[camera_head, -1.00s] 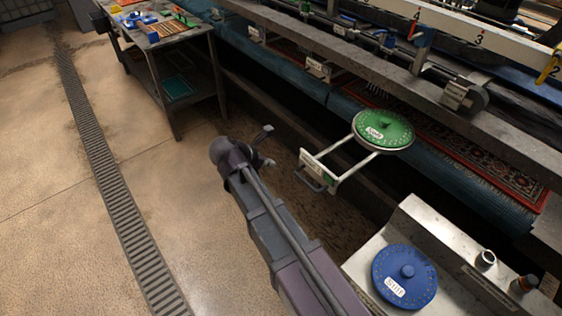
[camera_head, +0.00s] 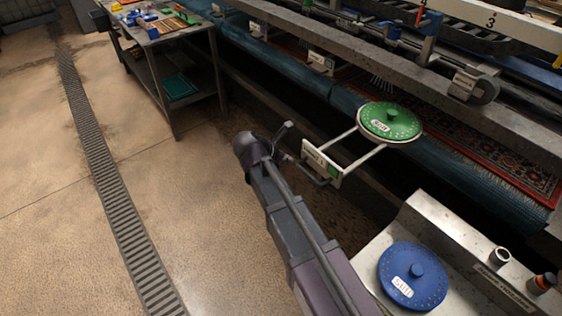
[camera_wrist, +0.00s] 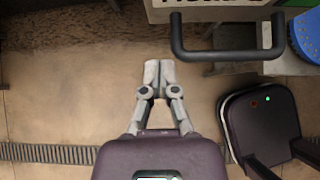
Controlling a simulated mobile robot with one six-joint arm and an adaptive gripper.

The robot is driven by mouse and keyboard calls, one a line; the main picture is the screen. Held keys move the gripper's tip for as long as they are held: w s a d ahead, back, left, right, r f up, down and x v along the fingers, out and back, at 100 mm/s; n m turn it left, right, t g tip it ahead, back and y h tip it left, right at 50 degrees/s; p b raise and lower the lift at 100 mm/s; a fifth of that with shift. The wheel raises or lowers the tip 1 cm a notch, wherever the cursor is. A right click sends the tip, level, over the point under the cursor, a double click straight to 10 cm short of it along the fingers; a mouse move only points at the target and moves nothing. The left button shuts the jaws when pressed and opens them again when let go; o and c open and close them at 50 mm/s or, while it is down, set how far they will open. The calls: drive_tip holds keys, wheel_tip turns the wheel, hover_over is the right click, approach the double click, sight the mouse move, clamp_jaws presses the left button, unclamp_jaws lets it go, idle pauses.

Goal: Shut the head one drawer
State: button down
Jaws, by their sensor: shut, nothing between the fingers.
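The head one drawer is out in the head view: a pale front plate (camera_head: 322,163) with a dark handle (camera_head: 313,174), on two light rails that carry a round green disc (camera_head: 390,122). In the wrist view, the dark bar handle (camera_wrist: 228,54) stands out below the pale front plate (camera_wrist: 212,13), whose lettering is partly cut off. My gripper (camera_wrist: 159,62) is shut and empty, just left of the handle and apart from it. In the head view its end is at the left of the drawer front; exact fingertip contact is hard to make out there.
A blue disc (camera_head: 412,276) sits on a pale metal unit (camera_head: 440,240) at lower right. A blue roll (camera_head: 345,100) and a grey beam (camera_head: 520,120) run behind the drawer. A tool bench (camera_head: 165,75) stands at upper left. The floor left of my arm is clear.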

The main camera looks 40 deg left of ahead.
sight(303, 154)
drive_tip(key=shift+w+d+f, duration=0.1)
drive_tip(key=shift+w+d, duration=0.1)
drive_tip(key=shift+w, duration=0.5)
drive_tip(key=shift+w+d+f, duration=0.1)
drive_tip(key=shift+w+d, duration=0.15)
drive_tip(key=shift+w, duration=0.5)
drive_tip(key=shift+w+d, duration=0.2)
drive_tip(key=shift+w, duration=0.5)
drive_tip(key=shift+w, duration=0.15)
